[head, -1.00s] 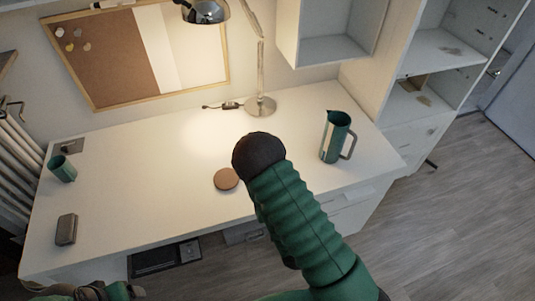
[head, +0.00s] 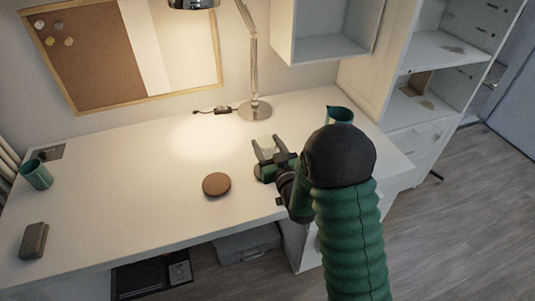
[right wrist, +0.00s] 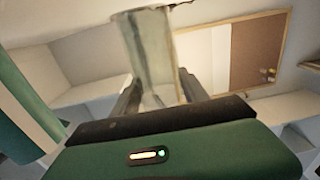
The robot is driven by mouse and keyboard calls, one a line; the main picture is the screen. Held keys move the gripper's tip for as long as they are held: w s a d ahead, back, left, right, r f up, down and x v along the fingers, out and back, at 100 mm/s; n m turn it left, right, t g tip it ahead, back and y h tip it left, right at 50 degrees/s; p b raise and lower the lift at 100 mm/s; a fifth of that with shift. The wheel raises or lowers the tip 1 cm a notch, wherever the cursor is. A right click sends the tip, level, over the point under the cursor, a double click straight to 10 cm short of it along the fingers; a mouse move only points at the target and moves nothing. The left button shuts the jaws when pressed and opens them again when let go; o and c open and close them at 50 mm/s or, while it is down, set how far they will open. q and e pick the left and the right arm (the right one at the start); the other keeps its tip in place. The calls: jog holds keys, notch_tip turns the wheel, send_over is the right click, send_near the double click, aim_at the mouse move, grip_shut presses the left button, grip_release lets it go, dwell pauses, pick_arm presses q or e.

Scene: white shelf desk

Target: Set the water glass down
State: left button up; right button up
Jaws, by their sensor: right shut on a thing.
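My right gripper (head: 268,150) is shut on the clear water glass (right wrist: 152,50), which stands between the fingers in the right wrist view. In the head view the glass is only a faint pale shape between the fingertips, over the right part of the desk. I cannot tell whether its base touches the desk. A round brown coaster (head: 216,185) lies on the desk to the left of the gripper, with nothing on it. My left gripper is not in view.
A green pitcher (head: 340,114) stands at the right, mostly hidden behind my right arm. A teal cup (head: 36,175) and a small dark case (head: 33,241) are at the left of the white desk (head: 130,190). A lamp base (head: 255,110) stands at the back. The desk around the coaster is clear.

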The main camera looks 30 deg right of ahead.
aim_at(266, 147)
jog(key=shift+w+d+f, duration=0.1)
jog(key=shift+w+d, duration=0.35)
notch_tip(266, 147, down, 3)
jog(key=shift+w+a+f+b, duration=0.1)
jog(key=shift+a+f+b, duration=0.1)
jog(key=shift+b, duration=0.45)
jog(key=o, duration=1.5)
jog(key=shift+d, duration=0.1)
jog(key=shift+o, duration=0.2)
